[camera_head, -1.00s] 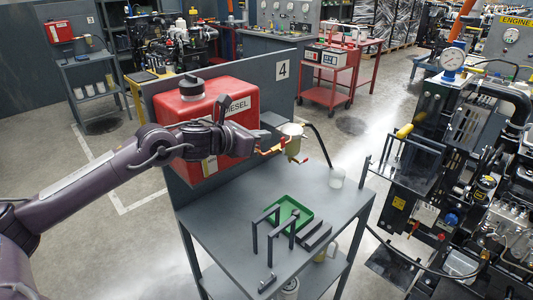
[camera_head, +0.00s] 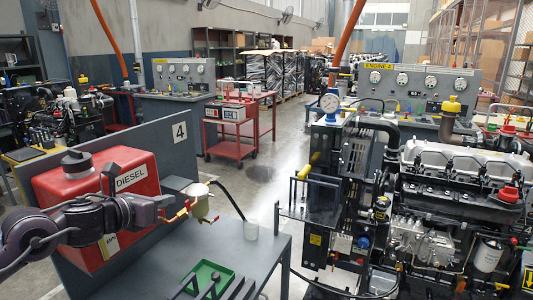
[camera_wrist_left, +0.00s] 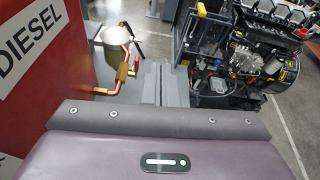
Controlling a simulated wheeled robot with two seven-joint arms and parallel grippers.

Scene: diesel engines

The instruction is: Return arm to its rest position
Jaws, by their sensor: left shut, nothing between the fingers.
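My left arm comes in from the left in the head view, in front of the red diesel tank (camera_head: 140,178). My left gripper (camera_head: 170,200) is shut and empty, pointing right toward the pale filter bowl (camera_head: 198,202) with its brass pipe and red lever. In the left wrist view the closed grey fingers (camera_wrist_left: 160,72) lie just right of the bowl (camera_wrist_left: 117,38); whether they touch anything there is hard to tell. The tank also fills the left of that view (camera_wrist_left: 45,85). My right gripper does not show.
A grey panel marked 4 (camera_head: 180,145) stands behind the tank. A large engine (camera_head: 460,190) is at right. A red cart (camera_head: 230,130) stands on open floor behind.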

